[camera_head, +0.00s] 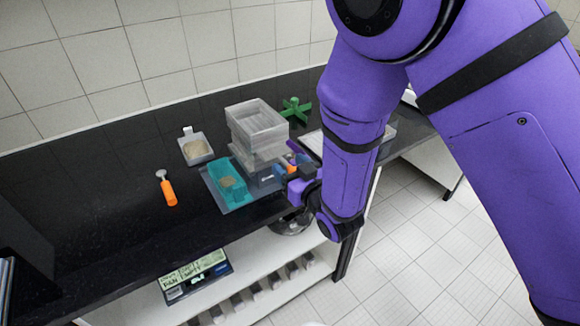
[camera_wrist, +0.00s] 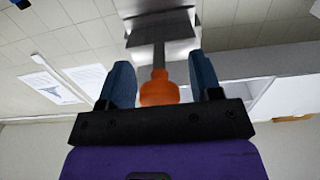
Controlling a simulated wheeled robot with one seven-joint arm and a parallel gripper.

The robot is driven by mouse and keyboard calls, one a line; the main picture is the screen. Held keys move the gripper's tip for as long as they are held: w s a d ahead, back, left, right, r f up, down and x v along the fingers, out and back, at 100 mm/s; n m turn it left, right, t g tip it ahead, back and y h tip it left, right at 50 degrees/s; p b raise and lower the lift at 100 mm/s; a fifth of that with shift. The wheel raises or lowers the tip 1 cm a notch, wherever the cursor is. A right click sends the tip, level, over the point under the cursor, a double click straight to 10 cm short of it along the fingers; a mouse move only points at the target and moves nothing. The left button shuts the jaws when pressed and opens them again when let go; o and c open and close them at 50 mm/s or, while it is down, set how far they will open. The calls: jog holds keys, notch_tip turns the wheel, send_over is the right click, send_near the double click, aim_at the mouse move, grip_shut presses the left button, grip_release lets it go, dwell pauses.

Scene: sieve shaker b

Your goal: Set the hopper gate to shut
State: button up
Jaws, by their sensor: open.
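An orange knob (camera_wrist: 158,88) on a flat grey stem (camera_wrist: 158,50) shows in the wrist view. The stem runs up to a shiny metal housing (camera_wrist: 165,25); I take this to be the hopper gate's handle. My gripper (camera_wrist: 160,78) is open, with one blue-grey finger on each side of the knob and gaps visible between. In the head view my gripper (camera_head: 287,177) is at the right side of the sieve shaker, a stack of translucent boxes (camera_head: 255,122). My arm hides part of that side. I cannot tell the gate's setting.
A scoop-like pan (camera_head: 195,147), an orange-handled tool (camera_head: 167,188) and a green star-shaped knob (camera_head: 295,109) are on the black counter (camera_head: 110,200). A labelled panel (camera_head: 195,276) sits below. The counter's left is mostly free.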

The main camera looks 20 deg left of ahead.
aim_at(271, 148)
grip_shut()
jog(key=shift+x, duration=2.75)
grip_release()
jog(key=v, duration=1)
jog(key=shift+s+d, duration=0.25)
